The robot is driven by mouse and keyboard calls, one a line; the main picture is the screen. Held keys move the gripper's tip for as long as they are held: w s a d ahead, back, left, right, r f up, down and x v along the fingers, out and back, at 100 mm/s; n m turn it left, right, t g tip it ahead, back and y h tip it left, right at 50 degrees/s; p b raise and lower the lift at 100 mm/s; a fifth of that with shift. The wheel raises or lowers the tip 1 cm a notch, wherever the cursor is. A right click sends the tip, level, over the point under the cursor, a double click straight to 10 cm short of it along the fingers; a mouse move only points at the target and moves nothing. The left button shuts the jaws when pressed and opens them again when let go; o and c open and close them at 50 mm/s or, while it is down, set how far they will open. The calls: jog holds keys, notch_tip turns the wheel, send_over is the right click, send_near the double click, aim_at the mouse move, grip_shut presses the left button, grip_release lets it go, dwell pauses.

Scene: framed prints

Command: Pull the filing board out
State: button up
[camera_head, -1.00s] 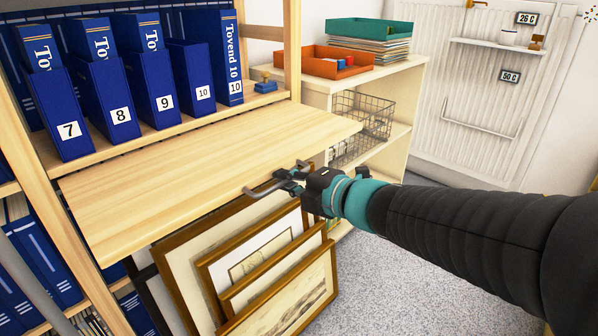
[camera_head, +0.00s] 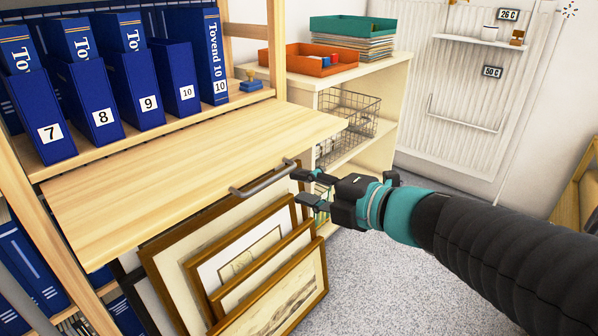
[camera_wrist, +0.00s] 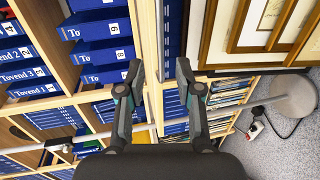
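The filing board (camera_head: 180,175) is a flat, light wooden panel sticking out of the shelf unit below the row of blue binders. A grey bar handle (camera_head: 262,182) sits along its front edge. My gripper (camera_head: 298,187) is open and empty, just right of the handle's right end in the head view and apparently apart from it. In the wrist view both fingers (camera_wrist: 158,78) are spread, with nothing held between them. A narrow strip of pale wood shows edge-on between them; I cannot tell whether it is the board.
Framed prints (camera_head: 250,270) lean under the board. Blue binders (camera_head: 100,100) stand on the shelf above it. A white side shelf (camera_head: 385,80) with trays and wire baskets stands behind my gripper. Grey carpet (camera_head: 400,270) is clear at the right. A round lamp base (camera_wrist: 294,96) shows in the wrist view.

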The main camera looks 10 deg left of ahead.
jog(key=shift+v, duration=1.7)
